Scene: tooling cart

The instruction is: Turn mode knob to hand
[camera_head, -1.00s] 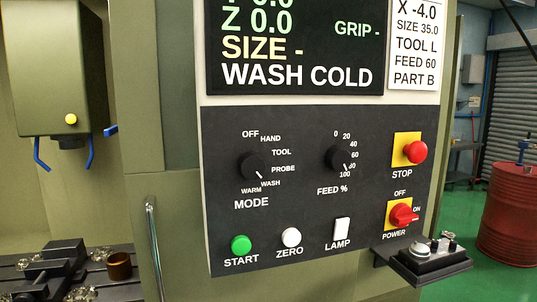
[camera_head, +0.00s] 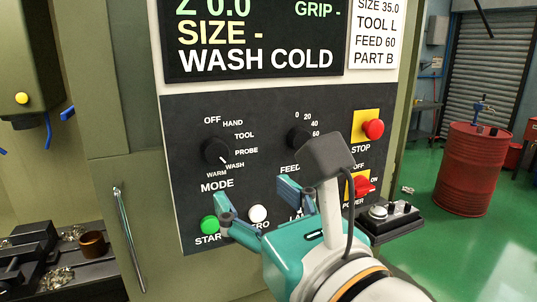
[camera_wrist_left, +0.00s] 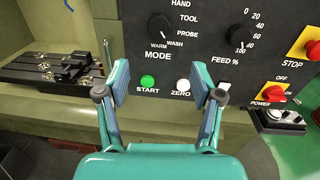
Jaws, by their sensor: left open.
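The round black mode knob (camera_head: 215,151) is on the dark control panel, with OFF, HAND, TOOL, PROBE, WASH and WARM printed around it. Its white pointer line points down and right, at WASH. The knob also shows in the left wrist view (camera_wrist_left: 160,27), above the gripper's fingers. My left gripper (camera_head: 257,200) is open and empty, below and to the right of the knob and apart from it. In the left wrist view its two teal fingers (camera_wrist_left: 161,82) stand wide apart, with the start and zero buttons showing between them. My right gripper is not in view.
The screen (camera_head: 255,45) reads WASH COLD. The green start button (camera_head: 210,224), white zero button (camera_head: 258,214), feed knob (camera_head: 297,137), red stop button (camera_head: 373,128) and red power switch (camera_head: 363,187) are close by. A metal handle (camera_head: 128,238) stands left of the panel.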

